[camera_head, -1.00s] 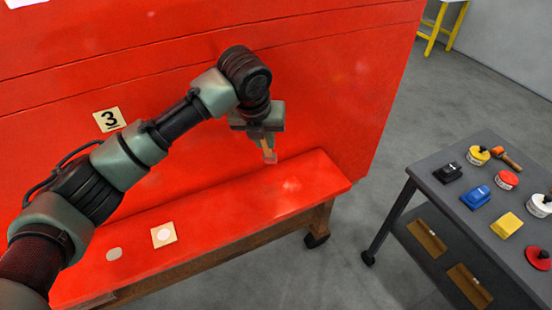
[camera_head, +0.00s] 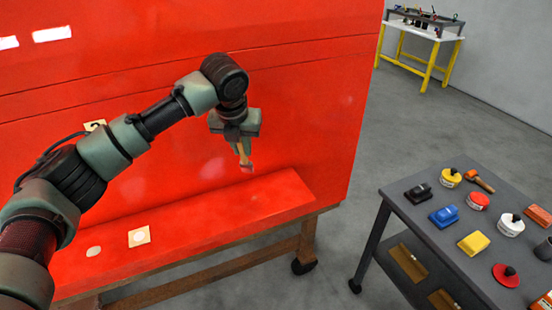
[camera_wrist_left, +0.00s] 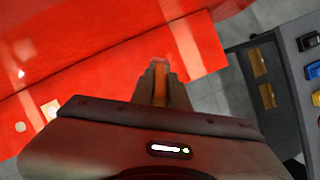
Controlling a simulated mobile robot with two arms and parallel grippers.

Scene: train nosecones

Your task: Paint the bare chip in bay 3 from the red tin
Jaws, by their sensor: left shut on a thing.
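My left gripper (camera_head: 241,140) is shut on a brush (camera_head: 244,157) with a wooden handle and a red tip, pointing down in front of the red panel. The brush also shows in the left wrist view (camera_wrist_left: 160,88). A pale round patch (camera_head: 93,251), which looks like the bare chip, lies on the red ledge (camera_head: 240,208) left of the gripper. Beside it is a cream card (camera_head: 138,237) with a white disc. The bay number sign (camera_head: 95,125) is partly hidden by my arm. The red tin (camera_head: 478,201) stands on the grey cart. My right gripper is out of view.
The grey cart (camera_head: 395,200) at the right also carries a yellow tin (camera_head: 449,178), a white tin (camera_head: 511,225), coloured blocks and a red round pad (camera_head: 506,275). Grey floor lies between ledge and cart. A yellow-legged table (camera_head: 424,31) stands far back.

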